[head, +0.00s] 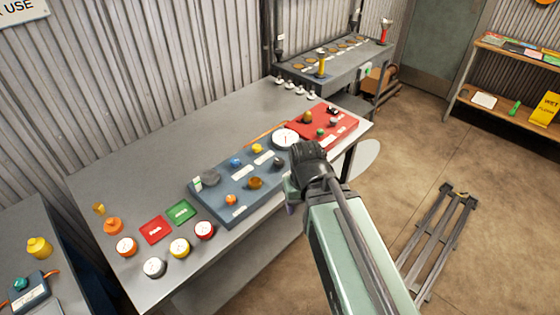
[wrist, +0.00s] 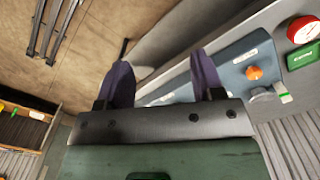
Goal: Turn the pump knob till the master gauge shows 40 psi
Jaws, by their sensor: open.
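The white round gauge (head: 285,138), which looks like the master gauge, sits at the far right end of the blue panel (head: 222,208) on the grey table. Its reading is too small to tell. The panel carries several knobs: orange (head: 230,200), brown (head: 255,183), blue (head: 235,162) and yellow (head: 257,148). I cannot read which is the pump knob. My gripper (head: 290,205) is in front of the panel's right part, mostly hidden by my wrist. In the wrist view my gripper (wrist: 162,78) has its purple fingers apart and empty. The orange knob (wrist: 254,72) shows right of them, apart.
A red panel (head: 345,128) with small knobs lies beyond the gauge. Loose gauges, including a red-rimmed one (head: 204,230), and red (head: 155,230) and green (head: 181,212) tags lie left of the blue panel. The table's back left is bare. A grey frame (head: 440,240) lies on the floor.

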